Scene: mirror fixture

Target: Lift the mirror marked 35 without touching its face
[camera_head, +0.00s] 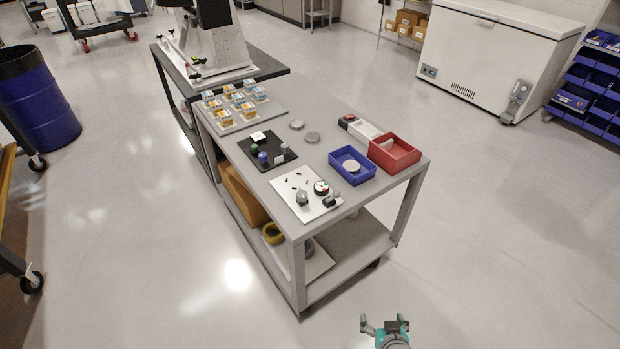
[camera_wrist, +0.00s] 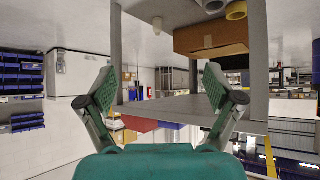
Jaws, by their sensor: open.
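My gripper (camera_head: 384,327) is open and empty, low over the floor in front of the cart; its spread fingers also frame the wrist view (camera_wrist: 158,88). No number 35 is readable, so I cannot tell which is the marked mirror. The gripper is well apart from all of them.
The grey cart (camera_head: 408,168) also carries a red bin (camera_head: 394,152), a dark mat (camera_head: 250,149) and a tray of small orange-and-blue blocks (camera_head: 227,121). A cardboard box (camera_wrist: 212,38) is on its lower shelf. The floor (camera_head: 480,260) right of the cart is clear.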

